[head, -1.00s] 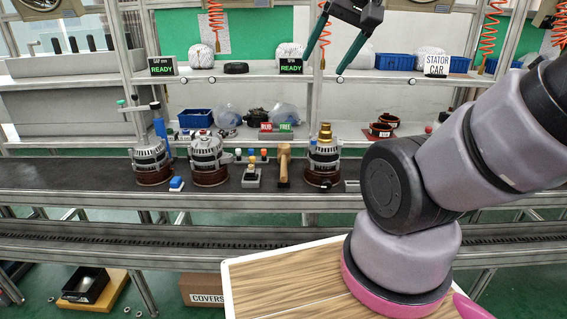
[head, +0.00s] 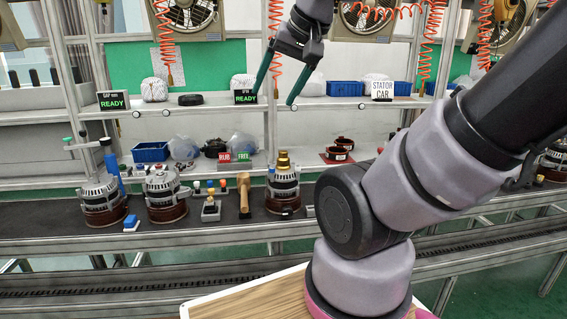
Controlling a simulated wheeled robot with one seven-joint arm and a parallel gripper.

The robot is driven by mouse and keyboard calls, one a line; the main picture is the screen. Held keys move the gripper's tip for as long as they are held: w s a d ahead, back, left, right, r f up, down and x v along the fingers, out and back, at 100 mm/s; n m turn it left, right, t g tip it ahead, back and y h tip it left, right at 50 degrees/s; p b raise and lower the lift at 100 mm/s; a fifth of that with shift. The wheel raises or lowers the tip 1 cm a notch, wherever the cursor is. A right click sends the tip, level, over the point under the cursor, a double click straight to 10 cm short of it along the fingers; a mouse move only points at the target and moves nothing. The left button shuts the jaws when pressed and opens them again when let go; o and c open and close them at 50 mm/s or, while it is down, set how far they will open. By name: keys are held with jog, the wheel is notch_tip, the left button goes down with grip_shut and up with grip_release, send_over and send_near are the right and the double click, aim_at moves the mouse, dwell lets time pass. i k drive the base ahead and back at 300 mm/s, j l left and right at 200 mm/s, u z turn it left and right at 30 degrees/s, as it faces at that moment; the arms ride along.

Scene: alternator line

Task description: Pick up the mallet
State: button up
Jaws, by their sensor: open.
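The mallet (head: 244,196) has a light wooden handle and stands upright on the dark conveyor bench, between a small block with colored buttons and an alternator with a brass-colored top. Its lower end is dark. My gripper (head: 278,101) hangs from above with two green fingers spread apart. It is open and empty, in front of the upper shelf, higher than the mallet and a little to its right in the picture. Nothing hides the mallet.
Alternators (head: 166,195) stand left of the mallet, and the brass-topped alternator (head: 283,187) stands close on its right. The upper shelf (head: 205,107) carries a READY display (head: 245,97). Orange coiled hoses (head: 275,45) hang near my gripper.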

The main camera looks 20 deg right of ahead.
aim_at(243, 180)
jog(key=i+l+z, duration=0.15)
jog(key=i, duration=0.75)
